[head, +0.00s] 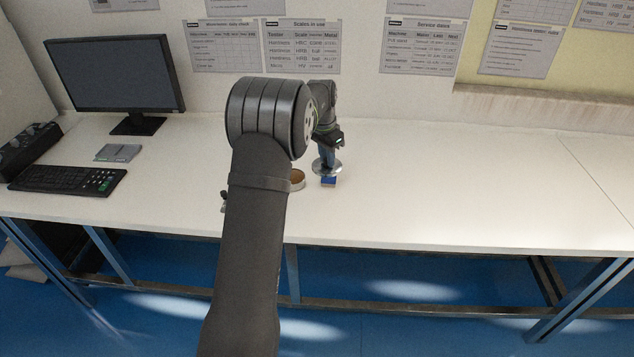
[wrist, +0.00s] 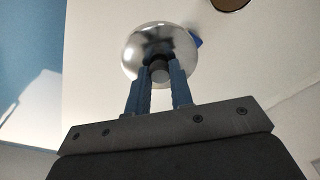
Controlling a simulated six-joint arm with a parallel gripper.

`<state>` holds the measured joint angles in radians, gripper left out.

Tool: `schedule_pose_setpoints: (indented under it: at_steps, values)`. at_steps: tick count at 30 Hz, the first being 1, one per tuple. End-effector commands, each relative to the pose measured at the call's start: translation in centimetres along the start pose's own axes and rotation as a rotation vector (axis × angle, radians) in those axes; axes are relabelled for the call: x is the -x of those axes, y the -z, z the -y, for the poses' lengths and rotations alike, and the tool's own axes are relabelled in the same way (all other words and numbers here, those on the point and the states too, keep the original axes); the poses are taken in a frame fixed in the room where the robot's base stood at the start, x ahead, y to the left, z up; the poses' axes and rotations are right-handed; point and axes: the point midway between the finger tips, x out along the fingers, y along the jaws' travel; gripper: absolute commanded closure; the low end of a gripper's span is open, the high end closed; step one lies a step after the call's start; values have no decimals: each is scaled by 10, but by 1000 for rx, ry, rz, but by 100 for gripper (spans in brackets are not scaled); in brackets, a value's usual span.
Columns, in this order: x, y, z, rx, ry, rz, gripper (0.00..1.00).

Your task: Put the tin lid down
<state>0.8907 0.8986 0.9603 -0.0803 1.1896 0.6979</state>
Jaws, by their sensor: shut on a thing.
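The tin lid (wrist: 144,40) is a shiny round metal disc with a dark knob (wrist: 160,72). In the wrist view my gripper (wrist: 160,75) is shut on the knob, one blue finger on each side. In the head view the lid (head: 326,168) shows edge-on below my gripper (head: 328,157), just above a small blue object (head: 328,182). I cannot tell whether the lid touches it. A round open tin (head: 297,180) with a brown inside stands on the table to the left of the lid, partly hidden by my arm.
A monitor (head: 117,75), a keyboard (head: 68,180) and a grey flat box (head: 118,152) are on the left of the white table (head: 450,190). A small dark thing (head: 224,201) shows beside my arm. The table's right side is clear. Paper charts hang on the wall behind.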

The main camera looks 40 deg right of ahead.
Motion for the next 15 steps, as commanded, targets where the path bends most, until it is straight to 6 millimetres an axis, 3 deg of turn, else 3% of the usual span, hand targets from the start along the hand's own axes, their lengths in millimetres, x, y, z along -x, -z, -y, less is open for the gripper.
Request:
schedule_pose_setpoints:
  at_steps: [9, 15]
  values:
    - [-12, -10, -101, 31, 3, 1, 100]
    - [-18, -21, -136, 46, 5, 0, 100]
